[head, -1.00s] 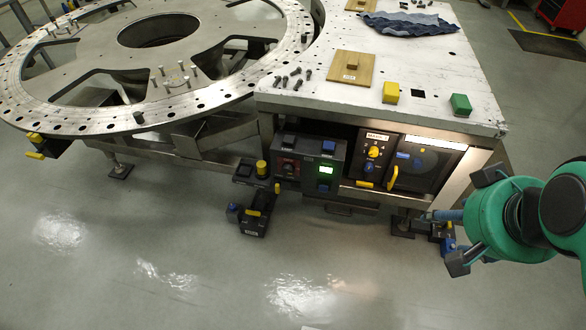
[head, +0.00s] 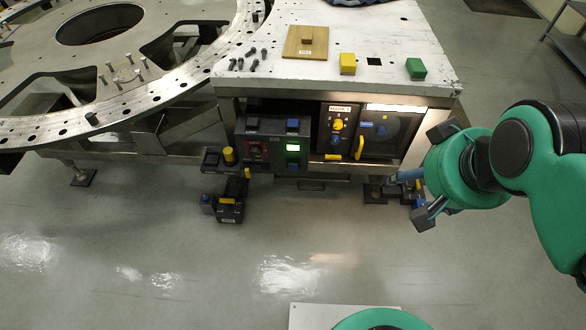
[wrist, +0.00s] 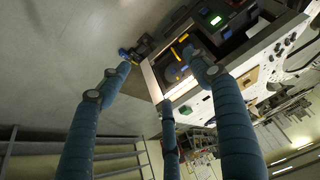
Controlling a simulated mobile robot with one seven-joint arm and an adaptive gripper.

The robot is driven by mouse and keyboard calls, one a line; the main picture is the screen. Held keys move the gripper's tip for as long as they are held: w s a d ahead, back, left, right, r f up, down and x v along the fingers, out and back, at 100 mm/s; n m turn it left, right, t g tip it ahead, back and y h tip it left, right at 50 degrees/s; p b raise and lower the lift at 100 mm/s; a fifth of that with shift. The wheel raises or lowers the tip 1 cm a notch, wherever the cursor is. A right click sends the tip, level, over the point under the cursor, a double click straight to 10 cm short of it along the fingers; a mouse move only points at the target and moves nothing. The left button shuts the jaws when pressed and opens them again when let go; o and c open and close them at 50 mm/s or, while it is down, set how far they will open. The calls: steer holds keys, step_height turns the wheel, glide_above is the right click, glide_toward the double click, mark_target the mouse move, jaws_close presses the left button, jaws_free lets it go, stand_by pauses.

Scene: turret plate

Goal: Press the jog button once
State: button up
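A dark control box (head: 266,165) is mounted under the near edge of the white worktable. It carries a green-lit screen (head: 293,147), a blue button (head: 292,125) at the top, a black button (head: 252,124) and a red control (head: 256,150). Its labels are too small to read, so I cannot tell which control is the jog button. My gripper (head: 408,175) is right of the box, in front of the table's right end and apart from the controls. In the wrist view (wrist: 155,82) its blue fingers are spread and empty, with the green screen (wrist: 216,21) beyond them.
Beside the box are a panel with a yellow knob (head: 338,125) and a door with a yellow handle (head: 360,147). Pedal-like units (head: 230,210) sit on the floor below. The turret plate (head: 170,90) is at left.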

jaws_close()
stand_by(1.3)
